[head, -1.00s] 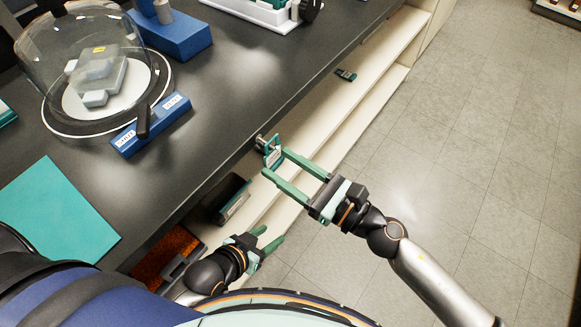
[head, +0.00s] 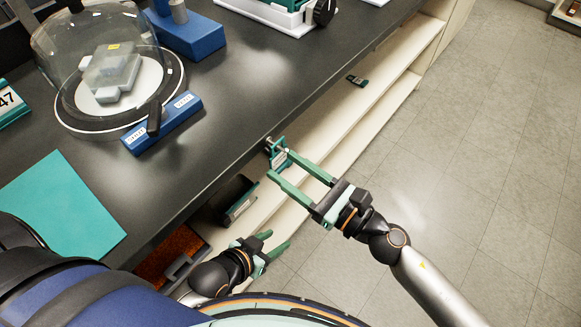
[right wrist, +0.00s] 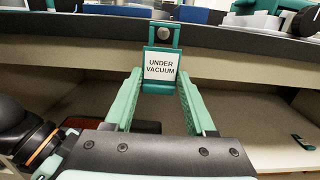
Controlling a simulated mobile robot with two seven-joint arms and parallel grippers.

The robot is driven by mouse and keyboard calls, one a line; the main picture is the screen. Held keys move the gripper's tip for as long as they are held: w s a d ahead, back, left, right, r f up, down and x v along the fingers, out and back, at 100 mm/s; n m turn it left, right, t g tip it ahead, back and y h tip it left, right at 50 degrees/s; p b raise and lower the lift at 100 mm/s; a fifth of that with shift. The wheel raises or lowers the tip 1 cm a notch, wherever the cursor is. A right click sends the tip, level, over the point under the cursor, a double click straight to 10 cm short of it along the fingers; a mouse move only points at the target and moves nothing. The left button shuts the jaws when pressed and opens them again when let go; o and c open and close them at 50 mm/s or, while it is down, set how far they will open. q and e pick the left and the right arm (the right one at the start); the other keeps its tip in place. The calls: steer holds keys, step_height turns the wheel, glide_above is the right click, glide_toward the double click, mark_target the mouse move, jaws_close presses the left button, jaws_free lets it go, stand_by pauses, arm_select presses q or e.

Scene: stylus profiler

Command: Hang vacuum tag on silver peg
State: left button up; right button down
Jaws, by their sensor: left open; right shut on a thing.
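The vacuum tag (right wrist: 161,68) is a teal plate with a white "UNDER VACUUM" label and an open frame at its top. It is upright at the bench's front edge and also shows in the head view (head: 279,157). The silver peg (head: 268,143) sticks out of that edge. In the right wrist view, the peg's round end (right wrist: 163,33) shows inside the tag's open frame; I cannot tell how far it reaches through. My right gripper (head: 279,164) is shut on the tag's sides. My left gripper (head: 279,242) is open and empty, low beside the shelves.
The black bench (head: 225,95) carries a glass bell jar (head: 60,45), a blue labelled block (head: 163,122) and a teal mat (head: 62,205). Below are cream shelves (head: 330,135) with a small dark green item (head: 357,80) and a dark box (head: 238,200). The floor at right is clear.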

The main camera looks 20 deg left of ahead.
steer(key=shift+f, duration=0.15)
steer(key=shift+c, duration=0.8)
jaws_free()
steer(key=shift+c, duration=0.4)
steer(key=b+v, duration=0.2)
steer(key=v, duration=0.6)
steer(key=shift+b, duration=0.3)
